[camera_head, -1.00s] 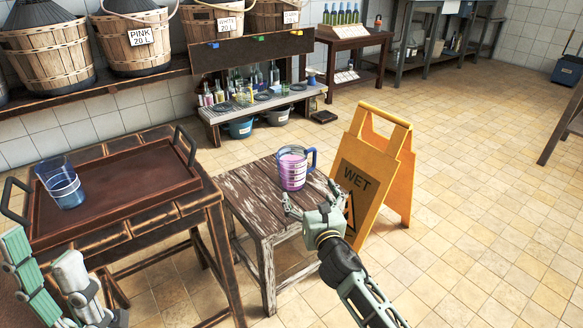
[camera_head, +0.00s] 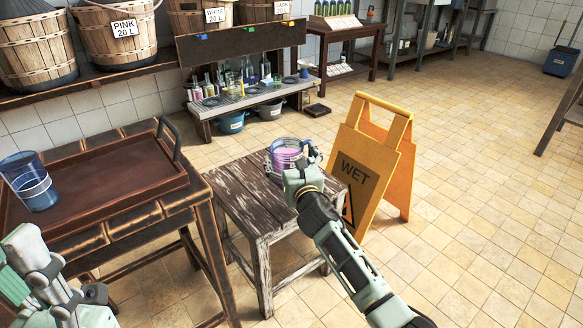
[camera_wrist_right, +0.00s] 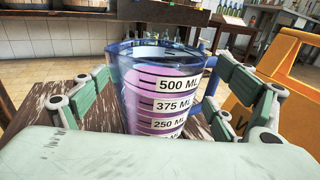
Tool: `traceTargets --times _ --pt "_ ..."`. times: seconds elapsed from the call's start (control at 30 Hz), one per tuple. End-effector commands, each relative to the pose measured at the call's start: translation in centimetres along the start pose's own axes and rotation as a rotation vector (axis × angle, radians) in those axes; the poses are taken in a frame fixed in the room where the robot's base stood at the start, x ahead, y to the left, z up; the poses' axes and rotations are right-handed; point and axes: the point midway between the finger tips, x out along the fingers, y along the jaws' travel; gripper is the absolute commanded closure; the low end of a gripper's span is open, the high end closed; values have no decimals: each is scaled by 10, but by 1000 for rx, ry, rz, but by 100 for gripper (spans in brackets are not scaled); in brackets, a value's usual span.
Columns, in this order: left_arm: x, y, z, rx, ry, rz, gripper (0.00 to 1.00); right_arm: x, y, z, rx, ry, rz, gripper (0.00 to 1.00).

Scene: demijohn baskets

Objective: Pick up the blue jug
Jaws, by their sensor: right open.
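The blue jug (camera_head: 287,152) is a clear blue measuring jug with pink contents, upright on the worn wooden stool (camera_head: 240,195). In the right wrist view the jug (camera_wrist_right: 160,95) shows volume labels and stands between the two fingers. My right gripper (camera_head: 296,160) is open around the jug's near side; it also shows in the right wrist view (camera_wrist_right: 165,92). I see no clear finger contact with the jug.
A yellow WET sign (camera_head: 372,165) stands close right of the stool. A brown tray (camera_head: 120,178) on the left table holds a blue glass (camera_head: 36,188). A low shelf (camera_head: 240,103) with bottles stands behind.

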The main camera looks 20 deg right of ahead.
Motion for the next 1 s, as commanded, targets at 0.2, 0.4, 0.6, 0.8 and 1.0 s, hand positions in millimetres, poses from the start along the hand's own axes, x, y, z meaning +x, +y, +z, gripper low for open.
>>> traceTargets --times 0.2,0.4,0.6,0.8,1.0 --pt "1 0 0 0 1 0 45 0 0 0 1 0 0 10" --pt "1 0 0 0 1 0 45 0 0 0 1 0 0 28" --pt "1 0 0 0 1 0 45 0 0 0 0 1 -1 45" --pt "1 0 0 -1 1 0 45 0 -1 0 0 1 -1 63" --pt "1 0 0 -1 1 0 45 0 -1 0 0 1 -2 80"
